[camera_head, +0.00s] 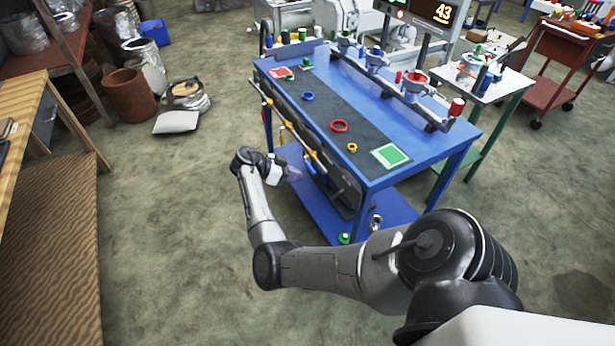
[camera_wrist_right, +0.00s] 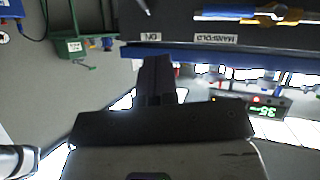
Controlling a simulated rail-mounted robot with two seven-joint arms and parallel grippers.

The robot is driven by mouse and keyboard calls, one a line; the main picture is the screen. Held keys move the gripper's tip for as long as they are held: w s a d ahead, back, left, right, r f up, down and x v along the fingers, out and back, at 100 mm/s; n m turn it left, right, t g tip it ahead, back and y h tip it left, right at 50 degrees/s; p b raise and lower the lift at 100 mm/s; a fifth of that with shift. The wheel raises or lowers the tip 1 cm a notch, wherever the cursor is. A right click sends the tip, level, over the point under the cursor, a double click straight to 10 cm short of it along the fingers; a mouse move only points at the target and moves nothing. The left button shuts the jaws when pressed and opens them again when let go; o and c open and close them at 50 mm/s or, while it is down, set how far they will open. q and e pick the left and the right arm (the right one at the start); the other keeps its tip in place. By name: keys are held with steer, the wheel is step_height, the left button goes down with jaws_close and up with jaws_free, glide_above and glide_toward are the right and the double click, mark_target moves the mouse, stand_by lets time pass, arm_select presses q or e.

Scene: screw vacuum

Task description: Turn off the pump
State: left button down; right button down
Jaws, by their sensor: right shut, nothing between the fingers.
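My right gripper (camera_head: 292,174) is beside the front side of the blue workbench (camera_head: 455,133), below its top edge. In the right wrist view its fingers (camera_wrist_right: 157,62) are shut and empty, close to a dark panel (camera_wrist_right: 190,22) with two small white labels; I see no contact clearly. A green box-like device (camera_wrist_right: 72,47) with a small fitting shows at the upper left there. I cannot tell for sure which thing is the pump, and no switch shows clearly. My left gripper is not in view.
The bench top carries coloured rings, a green square (camera_head: 391,156) and a row of fittings. A lower blue shelf (camera_head: 318,203) lies under it. A display (camera_head: 437,12) reads 43 at the back.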

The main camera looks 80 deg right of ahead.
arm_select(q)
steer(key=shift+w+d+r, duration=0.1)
arm_select(e)
steer(key=shift+v, duration=1.2)
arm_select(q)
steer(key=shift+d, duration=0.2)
arm_select(e)
steer(key=shift+d, duration=0.2)
steer(key=shift+f, duration=0.1)
